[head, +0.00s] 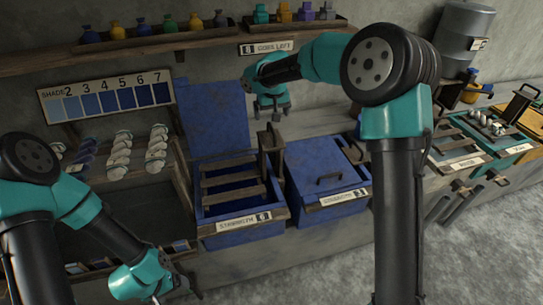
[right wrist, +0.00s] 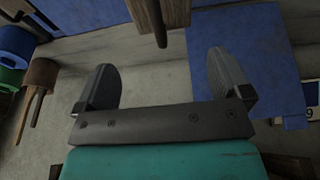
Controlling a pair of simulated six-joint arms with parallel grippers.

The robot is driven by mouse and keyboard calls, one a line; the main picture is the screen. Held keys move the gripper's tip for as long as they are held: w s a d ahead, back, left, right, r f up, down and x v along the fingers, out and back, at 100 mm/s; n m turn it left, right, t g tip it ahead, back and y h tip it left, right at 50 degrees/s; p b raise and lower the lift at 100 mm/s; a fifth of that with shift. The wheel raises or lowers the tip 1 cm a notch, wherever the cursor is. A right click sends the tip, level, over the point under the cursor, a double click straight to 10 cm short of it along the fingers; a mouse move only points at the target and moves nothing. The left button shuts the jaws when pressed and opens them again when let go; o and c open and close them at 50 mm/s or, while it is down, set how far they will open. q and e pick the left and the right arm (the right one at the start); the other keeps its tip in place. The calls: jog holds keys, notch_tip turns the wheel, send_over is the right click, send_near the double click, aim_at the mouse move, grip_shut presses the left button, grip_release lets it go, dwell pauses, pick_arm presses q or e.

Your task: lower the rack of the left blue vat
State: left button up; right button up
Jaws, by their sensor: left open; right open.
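The left blue vat (head: 240,231) stands in the middle of the head view with its blue lid (head: 214,118) raised at the back. Wooden slats of its rack (head: 232,180) lie across the vat's opening, and a dark wooden upright (head: 270,145) stands at its right side. My right gripper (head: 272,112) is open and empty, pointing down above and behind the upright. In the right wrist view its two fingers (right wrist: 162,72) are spread apart, with a wooden piece and a dark peg (right wrist: 160,22) beyond them. My left gripper (head: 176,294) is open at the bottom left, away from the vat.
The right blue vat (head: 325,167) is beside it with its lid closed. A shelf (head: 150,43) with bottles runs above. Skeins (head: 120,147) sit on a rack at left under the shade chart (head: 105,96). More vats (head: 460,150) stand at right. Grey floor lies in front.

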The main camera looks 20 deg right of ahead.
aim_at(272, 128)
jog(key=shift+s+f+x, duration=0.1)
jog(key=shift+s+x, duration=0.15)
jog(key=shift+x, duration=0.9)
jog(key=shift+s+f+x, duration=0.1)
jog(key=shift+s+x, duration=0.2)
jog(key=shift+x, duration=0.8)
jog(key=shift+s+x, duration=0.25)
jog(key=shift+x, duration=0.9)
jog(key=shift+f, duration=0.25)
jog(key=shift+c, duration=0.3)
grip_shut()
jog(key=shift+f, duration=0.1)
jog(key=shift+s+f+x, duration=0.2)
jog(key=shift+s+x, duration=0.5)
jog(key=shift+x, duration=2.25)
jog(key=shift+s+f+x, duration=0.15)
jog(key=shift+s+x, duration=0.55)
jog(key=shift+x, duration=2.25)
jog(key=shift+s+f+x, duration=0.2)
jog(key=shift+s+x, duration=0.55)
jog(key=shift+x, duration=2.2)
